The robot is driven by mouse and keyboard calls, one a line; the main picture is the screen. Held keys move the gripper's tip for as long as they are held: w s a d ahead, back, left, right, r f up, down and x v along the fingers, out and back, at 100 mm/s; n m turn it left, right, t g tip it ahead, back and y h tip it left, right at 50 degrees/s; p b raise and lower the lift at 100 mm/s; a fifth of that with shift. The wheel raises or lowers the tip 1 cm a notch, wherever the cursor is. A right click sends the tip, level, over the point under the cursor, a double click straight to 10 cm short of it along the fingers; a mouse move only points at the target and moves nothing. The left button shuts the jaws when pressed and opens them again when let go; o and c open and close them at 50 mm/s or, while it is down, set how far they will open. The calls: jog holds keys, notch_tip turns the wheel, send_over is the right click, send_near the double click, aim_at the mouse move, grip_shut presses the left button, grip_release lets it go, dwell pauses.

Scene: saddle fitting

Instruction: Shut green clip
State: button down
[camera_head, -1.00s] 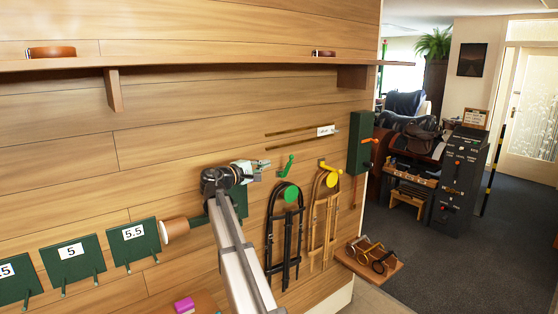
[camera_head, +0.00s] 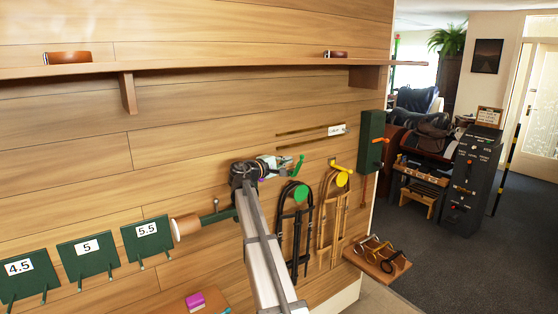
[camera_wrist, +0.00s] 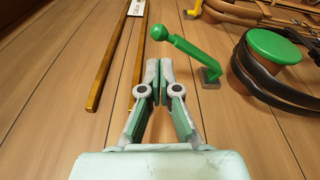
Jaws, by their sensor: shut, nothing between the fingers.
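The green clip (camera_head: 298,166) is a lever with a round knob on the wooden wall, above the black bridle's green disc (camera_head: 301,193). In the wrist view the clip (camera_wrist: 189,49) slants from a small grey base at its right end up to its knob at upper left. It stands out from the wall. My gripper (camera_head: 287,164) is just left of the clip in the head view. In the wrist view my gripper (camera_wrist: 159,66) is shut and empty, with its fingertips left of the lever and below the knob. I see no clear contact.
A yellow clip (camera_head: 341,168) and tan bridle (camera_head: 333,215) hang to the right. Two thin wooden strips (camera_wrist: 112,55) lie along the wall left of the clip. A dark green box (camera_head: 370,140) with an orange lever is further right. A shelf (camera_head: 220,69) runs above.

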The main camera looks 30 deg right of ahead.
aim_at(298, 166)
jog(key=shift+w+d+p, duration=0.2)
jog(key=shift+d+p, duration=0.05)
jog(key=shift+d, duration=0.7)
jog(key=shift+w+d+p, duration=0.2)
jog(key=shift+d, duration=0.7)
jog(key=shift+s+f, duration=0.1)
